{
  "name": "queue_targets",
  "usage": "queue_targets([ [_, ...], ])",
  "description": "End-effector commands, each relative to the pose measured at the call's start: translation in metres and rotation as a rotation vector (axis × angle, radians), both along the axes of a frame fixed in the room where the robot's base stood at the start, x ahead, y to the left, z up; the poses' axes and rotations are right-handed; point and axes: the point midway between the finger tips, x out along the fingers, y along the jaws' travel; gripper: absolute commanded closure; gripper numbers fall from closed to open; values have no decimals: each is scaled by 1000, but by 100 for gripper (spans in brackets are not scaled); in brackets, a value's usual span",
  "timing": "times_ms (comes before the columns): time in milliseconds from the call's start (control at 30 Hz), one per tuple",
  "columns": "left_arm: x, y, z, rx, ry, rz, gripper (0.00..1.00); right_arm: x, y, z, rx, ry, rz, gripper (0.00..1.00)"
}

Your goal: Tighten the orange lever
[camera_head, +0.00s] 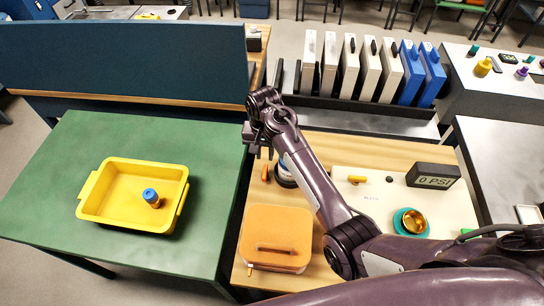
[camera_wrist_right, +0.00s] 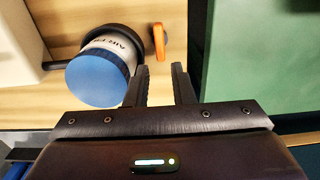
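A small orange lever (camera_head: 265,172) stands near the left edge of the wooden table, beside a blue-capped white cylinder (camera_head: 282,165) that my arm partly covers. In the right wrist view the orange lever (camera_wrist_right: 159,40) shows just beyond the fingertips, with the cylinder's blue cap (camera_wrist_right: 97,80) to its left. My right gripper (camera_head: 259,153) is above and a little beyond the lever in the head view. In the wrist view its two fingers (camera_wrist_right: 161,75) are apart with nothing between them. A second orange handle (camera_head: 357,179) lies on the white panel. My left gripper is not in view.
The white panel (camera_head: 450,205) carries a "0 PSI" display (camera_head: 433,175) and a brass cup in a teal ring (camera_head: 410,222). An orange case (camera_head: 277,236) is at the front. A yellow tray (camera_head: 110,208) sits on the green table (camera_head: 215,160); a dark gap separates the tables.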

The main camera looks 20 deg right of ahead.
Motion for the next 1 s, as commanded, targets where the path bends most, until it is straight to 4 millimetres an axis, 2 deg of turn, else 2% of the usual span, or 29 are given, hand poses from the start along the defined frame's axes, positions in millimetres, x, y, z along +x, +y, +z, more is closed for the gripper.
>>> queue_targets([
  [500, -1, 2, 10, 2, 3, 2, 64, -1, 0, -69, -1, 3, 0, 78],
  [633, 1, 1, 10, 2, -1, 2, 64, -1, 0, -76, 0, 1, 0, 78],
  [867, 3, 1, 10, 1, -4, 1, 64, -1, 0, -77, 0, 0, 0, 78],
  [1000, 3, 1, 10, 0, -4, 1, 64, -1, 0, -77, 0, 0, 0, 94],
])
